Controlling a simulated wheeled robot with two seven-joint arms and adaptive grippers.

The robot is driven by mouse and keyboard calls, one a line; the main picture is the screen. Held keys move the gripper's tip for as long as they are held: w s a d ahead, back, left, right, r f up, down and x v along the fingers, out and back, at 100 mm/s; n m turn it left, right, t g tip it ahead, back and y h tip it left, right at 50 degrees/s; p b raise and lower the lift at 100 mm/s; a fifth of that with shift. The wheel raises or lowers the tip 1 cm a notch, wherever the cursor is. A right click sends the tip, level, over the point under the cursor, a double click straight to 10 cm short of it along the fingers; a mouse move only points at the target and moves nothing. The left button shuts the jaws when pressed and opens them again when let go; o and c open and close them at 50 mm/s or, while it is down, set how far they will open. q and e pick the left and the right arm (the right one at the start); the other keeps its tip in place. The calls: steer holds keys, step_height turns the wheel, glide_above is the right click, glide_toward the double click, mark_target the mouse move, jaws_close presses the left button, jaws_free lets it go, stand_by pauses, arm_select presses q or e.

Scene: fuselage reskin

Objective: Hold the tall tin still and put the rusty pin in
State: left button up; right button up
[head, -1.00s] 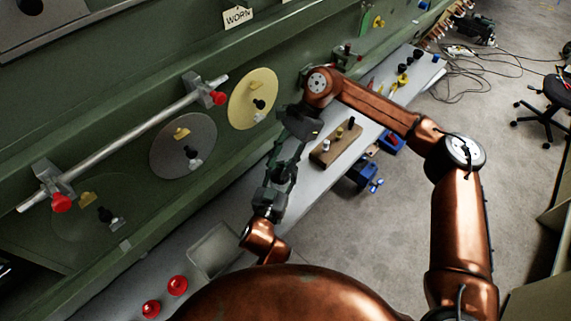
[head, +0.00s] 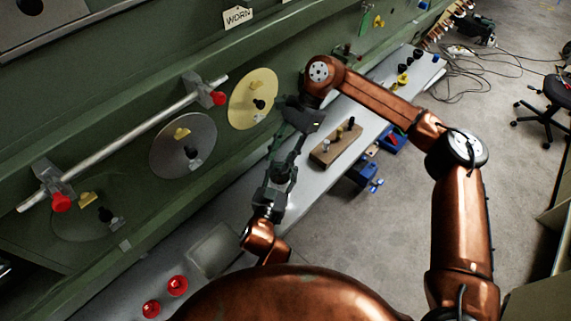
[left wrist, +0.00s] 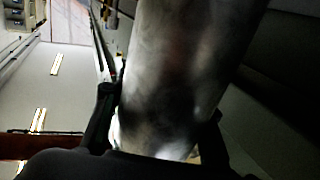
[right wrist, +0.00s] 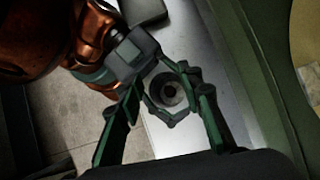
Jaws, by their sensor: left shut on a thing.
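The tall tin is a grey metal cylinder (left wrist: 180,80) filling the middle of the left wrist view. My left gripper (left wrist: 160,135) is shut around it, a finger on each side. In the right wrist view I look down at the tin's round top (right wrist: 167,90), with a dark round centre. I cannot tell whether that centre is an empty hole or holds the pin. My right gripper (right wrist: 168,92) is open above the tin, fingers apart, with nothing visible between them. In the head view it shows dark and small (head: 290,128). I cannot make out the rusty pin.
The green panel (head: 130,150) rises behind, with discs and a metal bar (head: 130,145). Red knobs (head: 177,285) and a grey tray (head: 213,250) lie at lower left.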

arm_select(q)
jaws_close()
arm_select(e)
steer(key=shift+r, duration=2.45)
arm_select(q)
steer(key=o, duration=1.7)
jaws_free()
steer(key=shift+c, duration=0.2)
